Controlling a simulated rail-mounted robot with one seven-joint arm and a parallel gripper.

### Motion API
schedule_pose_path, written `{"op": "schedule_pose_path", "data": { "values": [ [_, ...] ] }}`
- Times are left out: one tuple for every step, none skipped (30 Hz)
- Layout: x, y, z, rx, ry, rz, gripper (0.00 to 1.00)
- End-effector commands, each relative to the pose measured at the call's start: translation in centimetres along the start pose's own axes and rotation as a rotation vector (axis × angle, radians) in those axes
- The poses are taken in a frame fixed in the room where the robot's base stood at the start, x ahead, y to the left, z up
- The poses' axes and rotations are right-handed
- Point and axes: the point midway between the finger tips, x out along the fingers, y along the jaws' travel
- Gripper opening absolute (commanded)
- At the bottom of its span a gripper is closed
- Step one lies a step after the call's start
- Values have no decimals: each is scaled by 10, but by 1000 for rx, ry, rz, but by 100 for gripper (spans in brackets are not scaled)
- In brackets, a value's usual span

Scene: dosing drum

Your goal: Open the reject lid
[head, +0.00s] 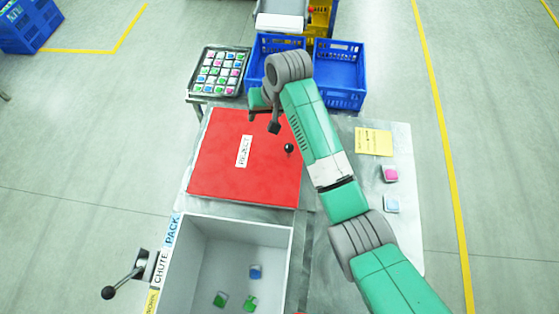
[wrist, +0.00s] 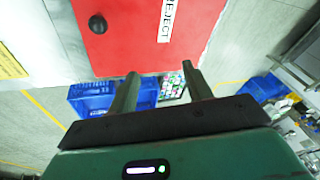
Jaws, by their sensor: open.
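The reject lid (head: 222,150) is a flat red panel with a white REJECT label, lying shut in the middle of the head view. Its black ball knob (head: 289,148) stands near the right edge. In the wrist view the red lid (wrist: 130,50) fills the upper middle, with the knob (wrist: 97,24) at its upper left. My gripper (head: 263,121) is over the far part of the lid, up and left of the knob in the head view. Its two fingers (wrist: 160,70) are apart with nothing between them, clear of the knob.
An open grey bin (head: 205,262) with several small packs is in front of the lid. A black-knobbed lever (head: 108,292) is at lower left. A tray of packs (head: 218,72) and blue crates (head: 340,75) stand behind. Two packs lie on the right table (head: 405,240).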

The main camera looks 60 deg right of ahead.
Motion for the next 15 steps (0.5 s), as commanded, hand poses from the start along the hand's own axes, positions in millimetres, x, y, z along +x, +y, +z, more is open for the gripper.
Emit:
{"op": "schedule_pose_path", "data": {
  "values": [
    [26,41,15,65,-78,25,50],
    [32,58,22,97,-118,34,50],
    [38,76,31,131,-162,44,50],
    [42,85,36,151,-188,49,50],
    [43,93,40,166,-206,53,50],
    [45,99,44,179,-225,55,50],
    [45,101,45,184,-233,56,50],
    [44,102,46,187,-237,57,50],
    [44,103,46,188,-238,57,50],
    [44,102,46,188,-238,57,50],
    [46,102,47,187,-238,57,50],
    [50,102,48,187,-238,57,50],
    [54,102,49,187,-238,57,50],
    [59,103,50,187,-239,57,50],
    [67,103,52,186,-238,58,50]
  ]
}}
